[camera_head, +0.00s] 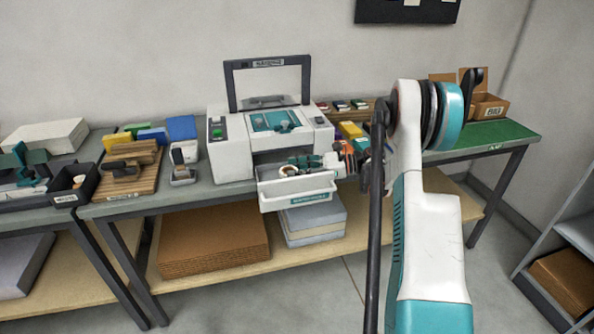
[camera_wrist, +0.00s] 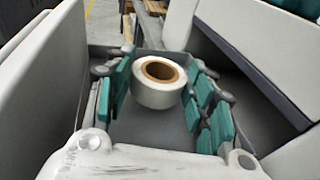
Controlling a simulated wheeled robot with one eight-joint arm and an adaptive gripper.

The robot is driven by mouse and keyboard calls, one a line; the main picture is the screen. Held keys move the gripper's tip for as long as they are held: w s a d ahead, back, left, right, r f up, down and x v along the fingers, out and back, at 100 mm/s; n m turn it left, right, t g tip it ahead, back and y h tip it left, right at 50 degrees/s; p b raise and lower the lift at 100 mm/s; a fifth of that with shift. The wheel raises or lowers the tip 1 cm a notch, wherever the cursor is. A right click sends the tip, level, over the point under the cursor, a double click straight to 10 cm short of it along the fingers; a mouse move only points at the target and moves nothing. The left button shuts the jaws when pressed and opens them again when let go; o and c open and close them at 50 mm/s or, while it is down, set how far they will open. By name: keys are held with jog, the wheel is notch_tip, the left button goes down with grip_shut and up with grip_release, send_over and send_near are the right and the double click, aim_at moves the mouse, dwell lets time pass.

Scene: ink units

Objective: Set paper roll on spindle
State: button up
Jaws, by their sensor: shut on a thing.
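The white paper roll (camera_wrist: 158,93) with its brown cardboard core sits between the teal finger pads of my gripper in the wrist view. My gripper (camera_head: 299,165) is shut on the roll and reaches in from the right over the open front drawer of the printer (camera_head: 233,157). The drawer (camera_head: 300,198) is pulled out, with a pale front wall. In the head view the roll is small, at the left end of the gripper, and mostly hidden. I cannot make out the spindle in either view, nor tell whether the roll touches the drawer floor.
The printer's top lid (camera_head: 231,86) stands raised. A wooden board (camera_head: 115,186) with blocks and a black tray (camera_head: 79,188) lie to the left. A green mat (camera_head: 490,136) and cardboard boxes are to the right. Pale walls flank the gripper closely in the wrist view.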

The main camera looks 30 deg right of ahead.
jog(key=shift+f+b, duration=0.4)
jog(key=shift+f, duration=0.35)
jog(key=o, duration=0.8)
jog(key=shift+d, duration=0.1)
jog(key=shift+v, duration=2.05)
jog(key=v, duration=0.6)
jog(key=shift+s+d+r, duration=0.15)
jog(key=shift+s+d, duration=0.1)
jog(key=shift+d, duration=0.05)
